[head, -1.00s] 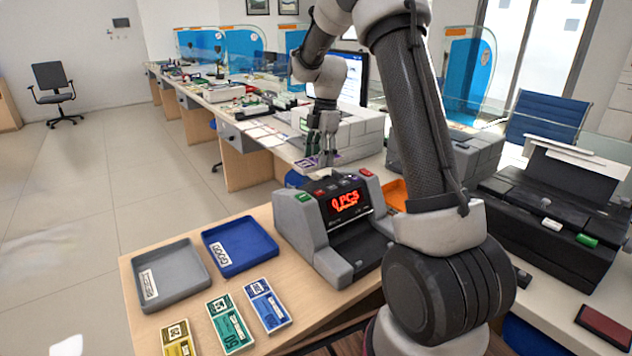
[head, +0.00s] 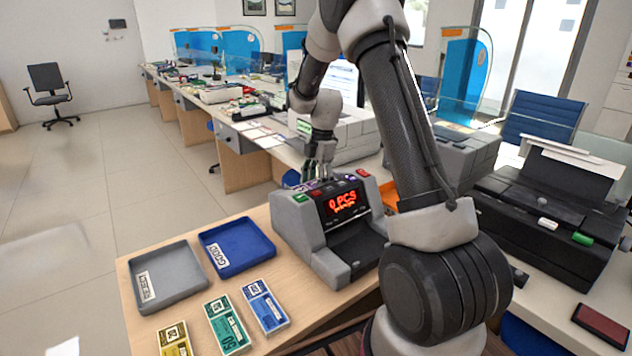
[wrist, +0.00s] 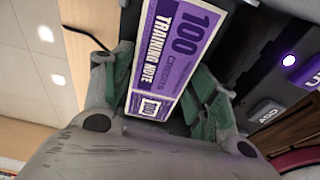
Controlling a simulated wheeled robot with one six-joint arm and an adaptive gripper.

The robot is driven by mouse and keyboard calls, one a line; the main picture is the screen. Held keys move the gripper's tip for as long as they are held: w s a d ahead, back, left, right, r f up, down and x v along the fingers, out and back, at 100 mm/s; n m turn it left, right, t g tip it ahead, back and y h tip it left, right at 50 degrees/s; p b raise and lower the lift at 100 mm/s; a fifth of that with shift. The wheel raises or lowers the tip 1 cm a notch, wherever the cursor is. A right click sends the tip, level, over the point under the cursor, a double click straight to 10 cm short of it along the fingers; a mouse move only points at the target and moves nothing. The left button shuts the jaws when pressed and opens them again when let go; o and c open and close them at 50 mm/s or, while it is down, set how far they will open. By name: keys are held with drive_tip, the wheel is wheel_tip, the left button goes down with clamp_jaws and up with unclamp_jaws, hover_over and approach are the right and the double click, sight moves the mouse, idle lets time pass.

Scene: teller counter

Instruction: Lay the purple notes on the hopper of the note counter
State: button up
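The purple notes (wrist: 172,50), marked 100 and TRAINING NOTE, lie between the fingers of my gripper (wrist: 163,62) in the wrist view. The fingertips with green pads meet the notes' two long edges. In the head view my gripper (head: 318,172) is low over the back of the note counter (head: 312,240), at its top. A small purple patch of the notes (head: 314,184) shows there. The counter's red display reads 0 PCS. Its top hides the lower part of the notes, so I cannot tell whether they touch the hopper.
A grey tray (head: 133,282) and a blue tray (head: 203,243) stand left of the counter. Yellow (head: 174,340), green (head: 228,326) and blue notes (head: 265,306) lie in front of them. A black printer (head: 540,235) stands at the right.

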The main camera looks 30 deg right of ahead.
drive_tip(key=shift+o, duration=0.8)
wheel_tip(320, 180, up, 12)
drive_tip(key=d, duration=0.2)
drive_tip(key=s+a+r+m+t, duration=0.1)
drive_tip(key=s+a+r+m, duration=0.1)
drive_tip(key=s+r+m, duration=0.5)
drive_tip(key=s+r+m+t+h, duration=0.1)
drive_tip(key=s+m, duration=0.5)
drive_tip(key=s, duration=0.7)
drive_tip(key=s+a+r+m+t, duration=0.1)
drive_tip(key=s+m, duration=0.6)
drive_tip(key=s, duration=0.7)
drive_tip(key=shift+s+a+r+t+h, duration=0.25)
drive_tip(key=shift+t+h, duration=0.15)
drive_tip(key=shift+t, duration=0.5)
